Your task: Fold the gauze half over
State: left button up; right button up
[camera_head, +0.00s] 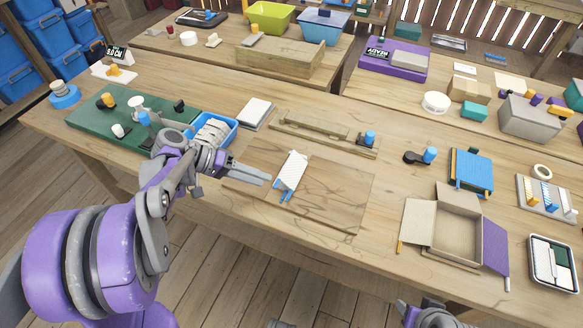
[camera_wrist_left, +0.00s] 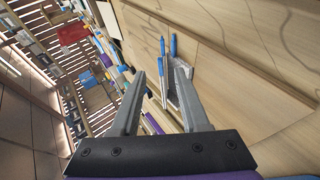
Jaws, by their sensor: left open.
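The gauze (camera_head: 293,165), a white patterned strip, lies on a thin wooden board (camera_head: 337,196) on the bench. Blue-ended slim pieces (camera_head: 281,191) show at its near end. My left gripper (camera_head: 264,178) is just left of the gauze, open, with nothing seen between its fingers. In the left wrist view, the open fingers (camera_wrist_left: 160,75) point toward the blue ends (camera_wrist_left: 173,45); the gauze is mostly hidden behind the right finger there. My right gripper (camera_head: 428,314) shows only partly at the bottom edge, and its jaws are unclear.
A blue tray (camera_head: 232,134) stands behind my left wrist, beside a green mat (camera_head: 88,122). A wooden rail (camera_head: 320,134) with a blue knob lies behind the board. An open cardboard box (camera_head: 438,237) stands right. The board's right part is clear.

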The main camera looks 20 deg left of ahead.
pick_arm(q)
jog(key=s+r+p, duration=0.1)
jog(key=r, duration=0.1)
jog(key=s+r+p, duration=0.2)
dwell(0.5)
jog(key=shift+a, duration=0.1)
jog(key=shift+c, duration=0.2)
